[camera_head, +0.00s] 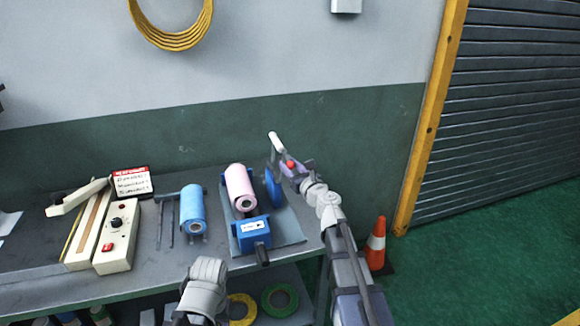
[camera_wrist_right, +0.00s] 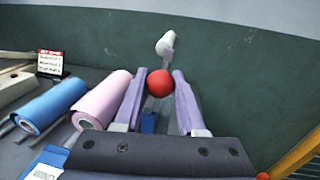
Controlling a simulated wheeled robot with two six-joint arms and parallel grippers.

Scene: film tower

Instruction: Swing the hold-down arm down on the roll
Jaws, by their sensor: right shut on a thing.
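The hold-down arm stands raised at the back of the blue film stand, its white roller (camera_head: 276,143) at the top, clear of the pink roll (camera_head: 240,186). In the right wrist view the white roller (camera_wrist_right: 166,43) is above and behind the red knob (camera_wrist_right: 160,83). My right gripper (camera_head: 289,166) is shut on the red knob (camera_head: 291,164), whose ball shows between the purple fingers. The pink roll (camera_wrist_right: 104,98) lies left of the gripper in the wrist view. My left gripper is not in view; only part of that arm shows at the bottom.
A blue roll (camera_head: 193,208) lies left of the pink one. A heat sealer (camera_head: 116,236) and a red-topped sign (camera_head: 131,182) are further left. A blue box (camera_head: 253,234) with a dark handle is in front. A cone (camera_head: 376,243) stands on the floor at right.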

